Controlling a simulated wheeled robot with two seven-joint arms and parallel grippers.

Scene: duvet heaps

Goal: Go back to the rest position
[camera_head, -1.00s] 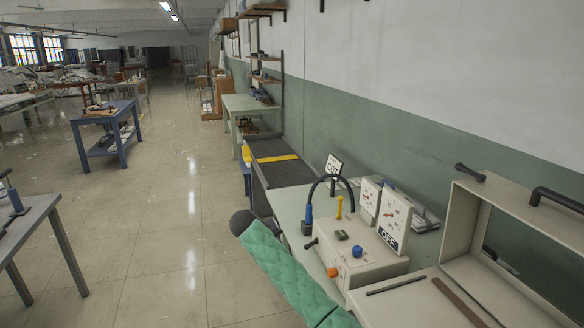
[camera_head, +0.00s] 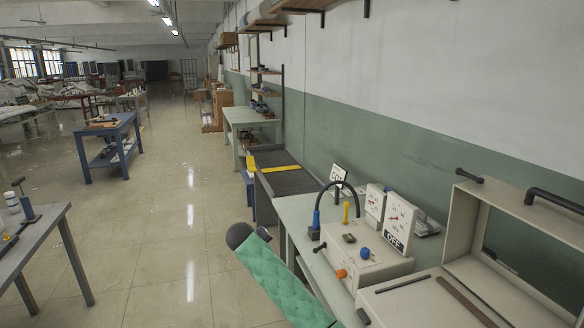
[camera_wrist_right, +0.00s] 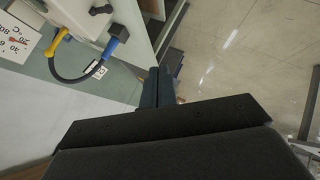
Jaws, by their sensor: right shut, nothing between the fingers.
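My right gripper (camera_wrist_right: 160,88) shows in the right wrist view with its two dark fingers together and nothing between them. It is above the floor, beside the edge of the green worktop (camera_wrist_right: 95,85), and looks apart from it. My left gripper is in no view.
A grey table (camera_head: 38,238) stands left. The floor (camera_head: 185,240) between is clear.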

